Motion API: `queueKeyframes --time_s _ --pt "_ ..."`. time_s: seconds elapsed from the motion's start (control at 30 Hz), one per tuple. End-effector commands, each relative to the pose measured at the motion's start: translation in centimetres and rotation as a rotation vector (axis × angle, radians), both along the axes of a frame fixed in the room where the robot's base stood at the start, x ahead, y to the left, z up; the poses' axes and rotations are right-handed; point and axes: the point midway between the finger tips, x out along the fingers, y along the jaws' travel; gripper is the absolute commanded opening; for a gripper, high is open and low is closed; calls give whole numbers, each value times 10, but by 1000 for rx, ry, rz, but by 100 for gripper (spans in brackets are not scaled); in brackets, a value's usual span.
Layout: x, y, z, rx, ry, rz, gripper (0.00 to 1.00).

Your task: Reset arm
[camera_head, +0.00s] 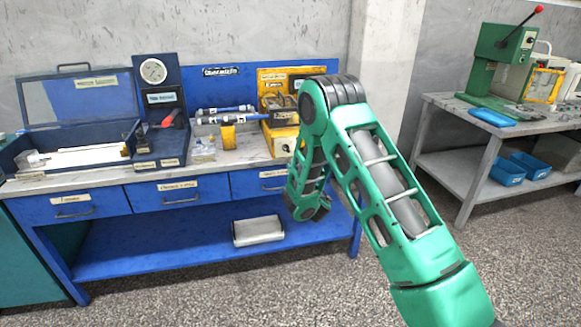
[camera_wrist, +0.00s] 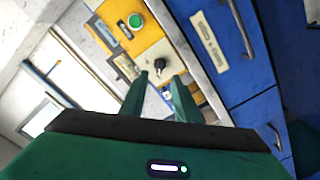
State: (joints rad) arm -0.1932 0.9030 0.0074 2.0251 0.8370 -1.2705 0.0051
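My green arm (camera_head: 385,190) rises from the lower right of the head view and bends down in front of the workbench. Its far end hangs before the right part of the bench; the fingers cannot be made out there. In the wrist view my gripper (camera_wrist: 158,76) shows two green fingers standing apart with nothing held between them. Beyond the fingertips is a yellow control box (camera_wrist: 150,55) with a green button (camera_wrist: 135,21) and a black knob (camera_wrist: 160,64). The fingers appear clear of it, though the exact distance cannot be told.
The blue workbench (camera_head: 100,187) has labelled drawers, an open blue case (camera_head: 85,100), a gauge (camera_head: 153,71) and yellow equipment (camera_head: 281,138) on top. A grey box (camera_head: 258,231) is on its lower shelf. A second table (camera_head: 450,105) at right carries a green press (camera_head: 500,65).

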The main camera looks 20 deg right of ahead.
Motion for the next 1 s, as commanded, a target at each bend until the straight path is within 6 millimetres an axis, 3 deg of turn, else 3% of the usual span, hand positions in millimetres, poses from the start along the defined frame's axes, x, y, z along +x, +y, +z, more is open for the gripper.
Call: queueKeyframes --time_s 0.3,0.43,0.67,0.8,1.0 --pt "0 6 0 1 0 6 29" --pt "-1 -10 10 12 14 -34 29" --pt "-25 -97 52 110 123 -266 29" --pt "-60 -153 74 197 217 -424 29" --pt "-129 -213 96 336 361 -625 29"
